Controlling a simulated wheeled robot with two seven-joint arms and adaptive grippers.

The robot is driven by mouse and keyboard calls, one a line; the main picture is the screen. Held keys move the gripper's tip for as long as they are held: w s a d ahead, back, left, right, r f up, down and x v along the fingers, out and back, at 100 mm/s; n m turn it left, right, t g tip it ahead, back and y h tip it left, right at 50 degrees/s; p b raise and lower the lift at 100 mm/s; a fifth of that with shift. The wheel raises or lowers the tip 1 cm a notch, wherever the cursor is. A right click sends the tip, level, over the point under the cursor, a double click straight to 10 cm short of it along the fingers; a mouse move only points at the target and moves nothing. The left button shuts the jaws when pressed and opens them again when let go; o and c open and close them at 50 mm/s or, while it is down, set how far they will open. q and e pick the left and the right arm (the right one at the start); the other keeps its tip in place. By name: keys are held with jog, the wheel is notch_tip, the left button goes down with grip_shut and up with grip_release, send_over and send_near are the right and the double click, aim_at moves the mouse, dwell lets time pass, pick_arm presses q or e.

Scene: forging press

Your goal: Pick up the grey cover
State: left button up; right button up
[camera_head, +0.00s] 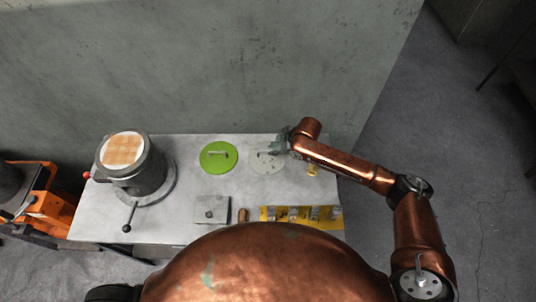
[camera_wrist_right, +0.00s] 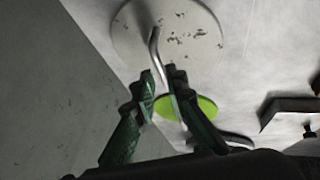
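The grey cover (camera_head: 267,164) is a flat, pale, speckled disc with a bar handle, lying on the table right of the green cover (camera_head: 219,158). My right gripper (camera_head: 281,143) is at the grey cover's far edge, coming in from the right. In the right wrist view, the grey cover (camera_wrist_right: 190,32) lies ahead of the green fingers (camera_wrist_right: 160,76). Its metal handle runs down between the fingertips, with a gap between them; contact is unclear. The green cover (camera_wrist_right: 201,106) shows behind the fingers. My left gripper is not in view.
A round metal furnace-like vessel (camera_head: 143,176) with a lever stands at the table's left. A grey block (camera_head: 211,210) and a yellow rack (camera_head: 267,214) with metal pieces lie along the near edge. A concrete wall (camera_head: 200,70) rises behind the table (camera_head: 188,215).

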jog(key=shift+a+x, duration=0.25)
jog(key=shift+x, duration=0.95)
jog(key=shift+p+x, duration=0.35)
jog(key=shift+x, duration=0.8)
jog(key=shift+w+f, duration=0.1)
jog(key=shift+f, duration=0.2)
jog(key=shift+a+f, duration=0.1)
jog(key=shift+f, duration=0.05)
jog(key=c, duration=0.3)
grip_shut()
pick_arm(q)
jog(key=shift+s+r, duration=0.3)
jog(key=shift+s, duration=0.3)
pick_arm(e)
jog(key=shift+w, duration=0.1)
